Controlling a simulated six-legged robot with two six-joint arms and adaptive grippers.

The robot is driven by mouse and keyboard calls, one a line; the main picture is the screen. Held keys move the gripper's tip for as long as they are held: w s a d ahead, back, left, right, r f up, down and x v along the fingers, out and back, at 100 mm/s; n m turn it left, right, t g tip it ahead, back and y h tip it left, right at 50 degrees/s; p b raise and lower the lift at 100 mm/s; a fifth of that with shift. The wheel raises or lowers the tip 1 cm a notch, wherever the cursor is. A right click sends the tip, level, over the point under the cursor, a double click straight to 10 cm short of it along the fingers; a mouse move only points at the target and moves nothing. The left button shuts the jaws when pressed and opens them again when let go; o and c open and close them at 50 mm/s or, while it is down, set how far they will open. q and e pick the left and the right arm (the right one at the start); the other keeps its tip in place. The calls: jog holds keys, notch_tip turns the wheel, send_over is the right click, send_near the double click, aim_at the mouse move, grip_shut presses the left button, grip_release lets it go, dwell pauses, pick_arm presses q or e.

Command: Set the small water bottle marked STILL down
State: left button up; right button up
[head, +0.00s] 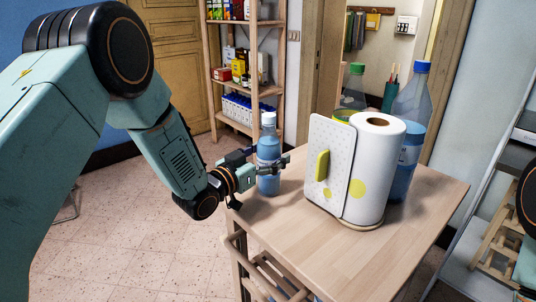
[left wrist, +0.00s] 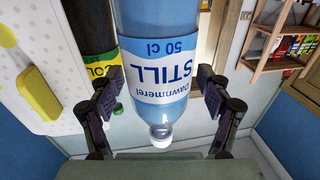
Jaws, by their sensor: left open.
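The small water bottle (head: 268,152) is clear blue with a white cap and stands upright on the wooden table (head: 340,258), near its left edge. In the left wrist view the bottle (left wrist: 158,40) appears cap-down, and its label reads STILL, 50 cl. My left gripper (head: 268,166) is open at the bottle's side. In the left wrist view its two fingers (left wrist: 160,88) lie on either side of the bottle, with gaps visible. My right gripper is not in view.
A paper towel roll (head: 372,170) stands right of the bottle, beside a white perforated board (head: 325,150) with a yellow handle. A large blue bottle (head: 411,100) and a green-capped bottle (head: 354,88) stand behind. The table's front is clear. A stocked shelf (head: 240,118) stands farther back.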

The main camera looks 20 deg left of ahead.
pick_arm(q)
jog(key=shift+r, duration=0.15)
jog(key=shift+s+a, duration=0.2)
jog(key=p+v, duration=0.2)
jog(key=v, duration=0.9)
jog(key=shift+s, duration=0.25)
jog(key=shift+w, duration=0.1)
jog(key=b+x, duration=0.2)
jog(key=x, duration=1)
jog(key=shift+f, duration=0.25)
jog(key=shift+r, duration=0.25)
